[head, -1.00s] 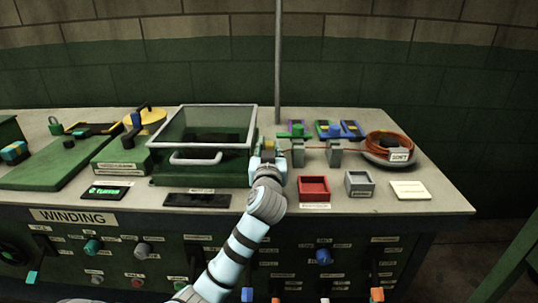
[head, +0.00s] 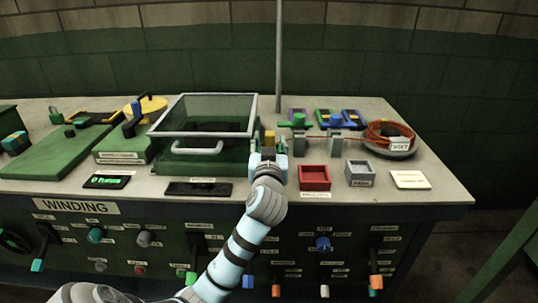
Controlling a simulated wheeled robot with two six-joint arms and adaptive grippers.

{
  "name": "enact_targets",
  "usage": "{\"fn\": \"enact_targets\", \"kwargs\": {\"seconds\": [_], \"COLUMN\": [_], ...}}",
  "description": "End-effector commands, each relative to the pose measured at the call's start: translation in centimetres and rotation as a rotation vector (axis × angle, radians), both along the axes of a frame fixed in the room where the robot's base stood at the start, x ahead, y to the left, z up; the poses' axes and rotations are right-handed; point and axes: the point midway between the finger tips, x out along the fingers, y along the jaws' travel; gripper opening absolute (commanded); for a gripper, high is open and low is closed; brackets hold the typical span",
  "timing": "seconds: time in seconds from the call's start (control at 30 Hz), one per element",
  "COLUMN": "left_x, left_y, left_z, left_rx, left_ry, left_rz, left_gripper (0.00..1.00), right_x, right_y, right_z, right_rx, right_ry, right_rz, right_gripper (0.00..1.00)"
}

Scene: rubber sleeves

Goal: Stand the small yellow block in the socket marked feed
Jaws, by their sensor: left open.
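A small yellow block (head: 269,136) stands on the bench just beyond my left gripper, partly hidden by it. My left gripper (head: 268,149) is open, with its fingers pointing away from me toward the block. I cannot tell whether the block is between the fingertips. I cannot make out which socket is marked feed, since the small labels are too blurred to read. My right gripper is not in view.
A glass-lidded green box (head: 205,148) stands left of my gripper. Two grey posts (head: 306,144) with a copper wire, a red bin (head: 314,177) and a grey bin (head: 360,173) are to the right. A wire coil (head: 389,139) lies further right.

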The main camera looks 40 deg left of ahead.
Motion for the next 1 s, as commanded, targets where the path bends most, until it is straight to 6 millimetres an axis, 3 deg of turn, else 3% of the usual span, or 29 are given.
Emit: {"fn": "enact_targets", "kwargs": {"seconds": [0.2, 0.4, 1.0], "left_x": [-3.9, -6.6, -7.1], "left_y": [-3.1, -5.1, -5.4], "left_z": [0.0, 0.0, 0.0], "left_rx": [-0.004, -0.003, 0.000], "left_ry": [0.001, 0.002, 0.000], "left_rz": [-0.002, -0.001, 0.001], "left_gripper": [0.44, 0.44, 0.44], "right_x": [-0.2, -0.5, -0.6], "right_y": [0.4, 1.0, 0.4], "right_z": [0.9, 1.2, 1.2], "right_rx": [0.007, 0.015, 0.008], "right_ry": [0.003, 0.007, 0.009], "right_rz": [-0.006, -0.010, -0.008], "right_gripper": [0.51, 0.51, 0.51]}}
